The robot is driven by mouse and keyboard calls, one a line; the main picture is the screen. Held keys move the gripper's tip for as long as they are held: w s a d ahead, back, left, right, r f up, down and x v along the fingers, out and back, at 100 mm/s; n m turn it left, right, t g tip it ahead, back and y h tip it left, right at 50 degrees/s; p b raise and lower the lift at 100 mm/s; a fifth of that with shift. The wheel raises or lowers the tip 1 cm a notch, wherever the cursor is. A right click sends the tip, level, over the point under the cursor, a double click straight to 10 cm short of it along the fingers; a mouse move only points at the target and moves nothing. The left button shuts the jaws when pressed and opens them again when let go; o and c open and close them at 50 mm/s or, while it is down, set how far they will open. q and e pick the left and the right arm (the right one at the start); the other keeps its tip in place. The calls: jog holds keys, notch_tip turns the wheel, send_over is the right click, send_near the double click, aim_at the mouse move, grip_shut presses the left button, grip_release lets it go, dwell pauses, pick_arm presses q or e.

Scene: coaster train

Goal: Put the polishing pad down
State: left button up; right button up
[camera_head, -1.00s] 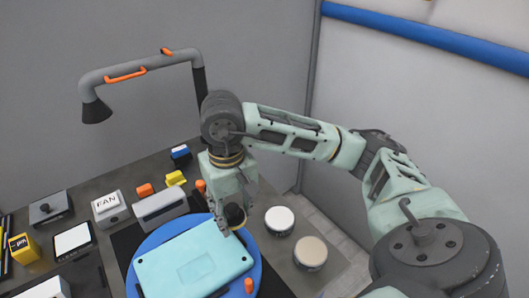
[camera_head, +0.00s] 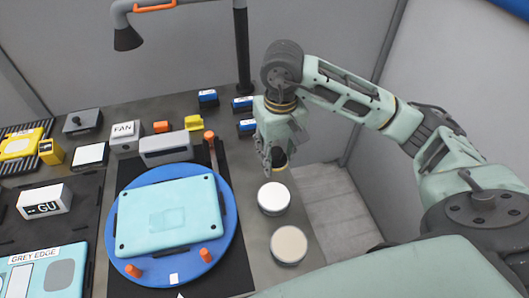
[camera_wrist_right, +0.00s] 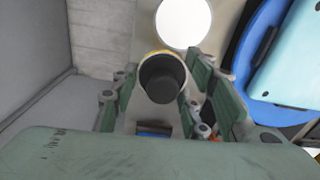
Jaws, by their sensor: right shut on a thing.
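My right gripper (camera_head: 273,160) is shut on the polishing pad (camera_head: 280,160), a short round piece with a dark knob and a yellowish rim. The gripper points down at the right side of the workbench, just behind a white round pad (camera_head: 273,197). In the right wrist view the held pad (camera_wrist_right: 162,78) sits between the two green fingers, with the white round pad (camera_wrist_right: 183,22) just beyond it. I cannot tell whether the held pad touches the bench. My left gripper is not in view.
A beige round pad (camera_head: 289,244) lies in front of the white one. The blue round plate (camera_head: 226,240) carries a mint panel (camera_head: 195,215) with orange pegs around it. Blue-and-white blocks (camera_head: 243,103) stand behind. The bench's right edge is close to the gripper.

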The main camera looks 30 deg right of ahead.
jog(key=w+f, duration=0.1)
jog(key=w, duration=0.1)
jog(key=w+f+p, duration=0.1)
jog(key=w, duration=0.2)
jog(key=w+f+p, duration=0.1)
jog(key=w+f, duration=0.1)
jog(key=shift+w+f, duration=0.1)
jog(key=shift+w, duration=0.05)
notch_tip(320, 180, down, 4)
jog(key=shift+a+r+p, duration=0.1)
jog(key=shift+r+p, duration=0.1)
jog(key=shift+p, duration=0.65)
jog(key=shift+w+f, duration=0.1)
jog(key=shift+f, duration=0.15)
jog(key=shift+f, duration=0.1)
jog(key=shift+f, duration=0.15)
jog(key=o, duration=1.1)
